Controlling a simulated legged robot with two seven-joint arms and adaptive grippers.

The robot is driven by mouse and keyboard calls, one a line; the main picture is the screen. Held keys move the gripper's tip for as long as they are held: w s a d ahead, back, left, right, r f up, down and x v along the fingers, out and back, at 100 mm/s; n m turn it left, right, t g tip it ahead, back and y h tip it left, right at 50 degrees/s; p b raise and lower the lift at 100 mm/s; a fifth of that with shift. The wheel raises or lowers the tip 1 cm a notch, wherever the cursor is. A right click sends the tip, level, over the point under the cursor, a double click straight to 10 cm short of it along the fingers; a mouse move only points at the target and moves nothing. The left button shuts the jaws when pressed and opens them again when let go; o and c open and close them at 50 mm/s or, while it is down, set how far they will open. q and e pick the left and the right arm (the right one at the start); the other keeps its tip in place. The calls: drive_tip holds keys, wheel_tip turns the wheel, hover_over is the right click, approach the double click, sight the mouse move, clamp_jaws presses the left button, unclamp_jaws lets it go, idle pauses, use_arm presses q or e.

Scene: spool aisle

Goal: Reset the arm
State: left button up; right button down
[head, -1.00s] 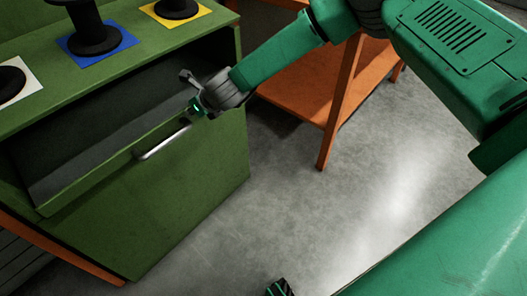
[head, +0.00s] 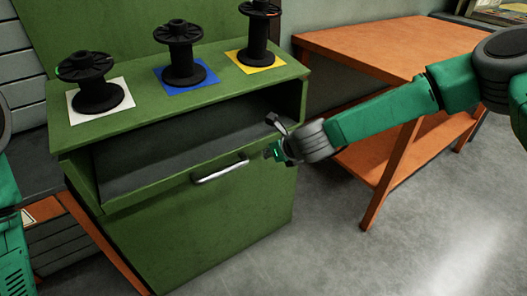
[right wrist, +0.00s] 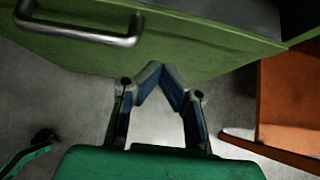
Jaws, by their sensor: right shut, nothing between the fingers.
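My right gripper (head: 273,142) is just right of the silver bar handle (head: 220,168) on the green cabinet's front (head: 215,225). In the right wrist view its fingertips (right wrist: 160,74) meet in a point with nothing between them. The handle (right wrist: 90,35) shows at the upper left there, apart from the fingers. Part of my left arm (head: 12,245) shows at the left edge of the head view; its gripper is not seen.
Three black spools stand on the cabinet top, on a white square (head: 78,108), a blue square (head: 207,77) and a yellow square (head: 279,62). A dark recess (head: 170,140) lies below the top. An orange table (head: 390,45) stands right. Grey floor (head: 330,250) is clear in front.

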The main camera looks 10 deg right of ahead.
drive_tip(key=s+f+n+g+p, duration=0.1)
drive_tip(key=s+f+n, duration=0.2)
drive_tip(key=s+n, duration=0.3)
drive_tip(key=s+a+f+n+g+p, duration=0.1)
drive_tip(key=s+f+n+g, duration=0.2)
drive_tip(key=s, duration=0.6)
drive_tip(key=s+f+n+p, duration=0.1)
drive_tip(key=s+f+n, duration=0.2)
drive_tip(key=s+n, duration=0.35)
drive_tip(key=s+d+n+g+h+p, duration=0.1)
drive_tip(key=s+d+n+g, duration=0.1)
drive_tip(key=s+d+n, duration=0.4)
drive_tip(key=s+d+f+n+g+h+p, duration=0.1)
drive_tip(key=s+d+n+g+h, duration=0.1)
drive_tip(key=s+d+n, duration=0.4)
drive_tip(key=s+n, duration=0.5)
drive_tip(key=s, duration=0.4)
drive_tip(key=shift+d, duration=0.3)
